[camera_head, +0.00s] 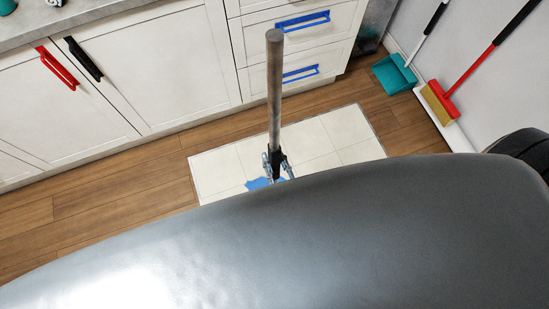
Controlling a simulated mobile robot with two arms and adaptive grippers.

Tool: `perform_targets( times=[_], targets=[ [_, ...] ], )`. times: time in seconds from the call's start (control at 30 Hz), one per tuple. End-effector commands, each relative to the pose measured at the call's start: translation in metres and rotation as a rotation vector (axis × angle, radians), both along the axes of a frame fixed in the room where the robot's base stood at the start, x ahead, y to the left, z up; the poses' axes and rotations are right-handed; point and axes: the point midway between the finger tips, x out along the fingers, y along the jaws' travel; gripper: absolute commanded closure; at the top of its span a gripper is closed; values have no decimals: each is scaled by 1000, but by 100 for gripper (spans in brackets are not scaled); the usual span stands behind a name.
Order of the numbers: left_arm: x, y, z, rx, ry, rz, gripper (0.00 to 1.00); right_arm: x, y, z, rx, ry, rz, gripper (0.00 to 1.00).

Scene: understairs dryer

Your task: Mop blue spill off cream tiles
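A blue spill (259,184) lies on the cream tiles (216,166) at their front edge, partly hidden by my grey body part in the foreground. A mop handle (274,90), a plain grey-brown pole, stands nearly upright in front of the cabinets. A gripper (278,166), seemingly my right one, has its fingers closed around the handle's lower visible part, just beside the spill. Its arm is hidden, so the side is not certain. The mop's head and lower end are hidden. My other gripper is not in view.
White cabinets (150,75) with red, black and blue handles line the back under a grey counter (95,22). A teal dustpan (394,74) and a red broom (440,102) lean at the right wall. Wooden floor (110,200) left of the tiles is clear.

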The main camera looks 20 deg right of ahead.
Motion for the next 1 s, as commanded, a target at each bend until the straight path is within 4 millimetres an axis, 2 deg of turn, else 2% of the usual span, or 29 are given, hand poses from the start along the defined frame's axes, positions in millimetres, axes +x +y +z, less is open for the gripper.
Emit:
perform_targets(
  times=[0.03,0.4,0.5,0.87,1.0],
  targets=[
    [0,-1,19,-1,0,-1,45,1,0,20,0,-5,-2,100],
    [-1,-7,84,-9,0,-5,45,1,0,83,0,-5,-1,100],
    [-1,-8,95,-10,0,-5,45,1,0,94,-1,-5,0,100],
    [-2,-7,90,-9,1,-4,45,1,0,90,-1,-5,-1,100],
    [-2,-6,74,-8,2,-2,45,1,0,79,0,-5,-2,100]
  ],
)
